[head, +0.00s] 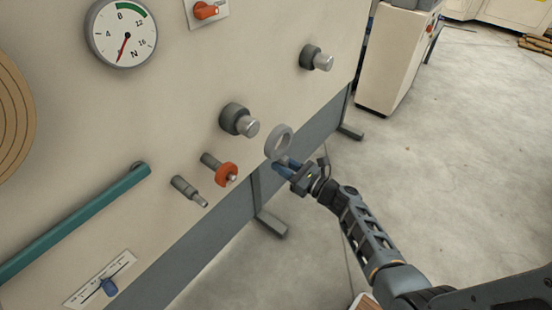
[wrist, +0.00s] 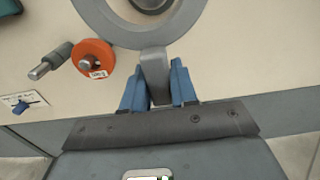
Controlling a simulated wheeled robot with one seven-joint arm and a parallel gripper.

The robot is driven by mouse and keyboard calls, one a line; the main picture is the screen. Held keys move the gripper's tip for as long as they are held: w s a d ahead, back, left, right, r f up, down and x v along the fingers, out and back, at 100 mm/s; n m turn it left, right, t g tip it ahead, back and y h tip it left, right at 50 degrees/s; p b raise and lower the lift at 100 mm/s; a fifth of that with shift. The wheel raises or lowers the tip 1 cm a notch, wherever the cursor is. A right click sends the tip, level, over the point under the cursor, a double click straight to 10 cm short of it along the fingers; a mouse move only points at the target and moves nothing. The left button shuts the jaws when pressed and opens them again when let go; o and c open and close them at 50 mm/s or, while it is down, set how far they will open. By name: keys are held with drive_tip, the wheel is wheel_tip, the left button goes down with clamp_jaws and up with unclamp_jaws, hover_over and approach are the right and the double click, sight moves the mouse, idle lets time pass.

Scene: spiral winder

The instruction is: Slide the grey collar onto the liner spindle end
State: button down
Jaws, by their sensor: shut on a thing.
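The grey collar (head: 279,142) is a thick ring with a tab, held upright off the machine's front panel. My gripper (head: 284,164) is shut on the collar's tab from below. In the wrist view the blue fingers (wrist: 156,75) clasp the tab, and the ring (wrist: 105,25) is partly cut off at the top. A silver spindle end with a dark base (head: 248,127) is just left of the collar in the head view, apart from it. A similar spindle end (head: 322,62) sits further up and right. I cannot tell which is the liner spindle.
Lower left on the panel are a small spindle with an orange collar (head: 226,174) and a bare small spindle (head: 190,191). A teal bar (head: 75,225), a gauge (head: 122,33) and an orange switch (head: 207,10) are also on the panel. Open floor lies to the right.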

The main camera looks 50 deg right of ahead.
drive_tip(key=shift+s+r+p, duration=0.15)
drive_tip(key=shift+s+p, duration=0.2)
drive_tip(key=shift+s, duration=0.75)
drive_tip(key=shift+s+r+p, duration=0.15)
drive_tip(key=shift+s+p, duration=0.2)
drive_tip(key=shift+s, duration=0.7)
